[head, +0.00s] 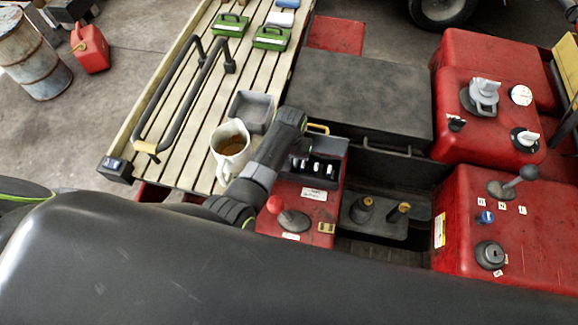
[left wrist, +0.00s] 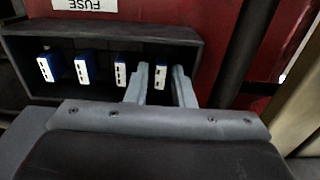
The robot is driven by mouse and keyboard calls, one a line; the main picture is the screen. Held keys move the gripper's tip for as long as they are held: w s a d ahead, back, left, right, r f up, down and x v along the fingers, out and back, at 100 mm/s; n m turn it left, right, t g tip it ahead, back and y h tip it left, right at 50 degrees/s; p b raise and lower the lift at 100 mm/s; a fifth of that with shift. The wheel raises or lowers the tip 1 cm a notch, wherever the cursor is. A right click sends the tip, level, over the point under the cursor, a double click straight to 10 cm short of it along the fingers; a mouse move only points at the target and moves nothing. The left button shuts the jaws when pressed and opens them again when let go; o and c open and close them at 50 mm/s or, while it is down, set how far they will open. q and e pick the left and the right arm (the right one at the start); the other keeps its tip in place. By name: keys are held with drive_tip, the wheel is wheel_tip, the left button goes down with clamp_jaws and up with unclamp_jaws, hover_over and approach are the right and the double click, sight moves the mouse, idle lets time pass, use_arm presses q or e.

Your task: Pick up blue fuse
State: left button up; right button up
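Several blue fuses with white faces sit in a row in a dark fuse box (left wrist: 20,70) in the left wrist view. The rightmost blue fuse (left wrist: 160,76) is between the two grey fingers of my left gripper (left wrist: 162,92). The fingers are open, one on each side of it, with small gaps showing. The other fuses are to its left: one fuse (left wrist: 121,70), another fuse (left wrist: 86,68) and the leftmost (left wrist: 50,67). In the head view my left arm reaches over the fuse box (head: 334,150), and its fingertips cannot be made out. My right gripper is not in view.
A red-knobbed lever (head: 275,205) stands in front of the fuse box. A white mug (head: 229,150) and a grey tray (head: 251,111) are left of my arm on the slatted rack (head: 185,120). Red tanks (head: 465,110) stand at the right.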

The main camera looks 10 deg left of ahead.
use_arm(q)
drive_tip(key=shift+f, duration=0.4)
drive_tip(key=shift+r, duration=0.1)
drive_tip(key=c, duration=0.5)
clamp_jaws()
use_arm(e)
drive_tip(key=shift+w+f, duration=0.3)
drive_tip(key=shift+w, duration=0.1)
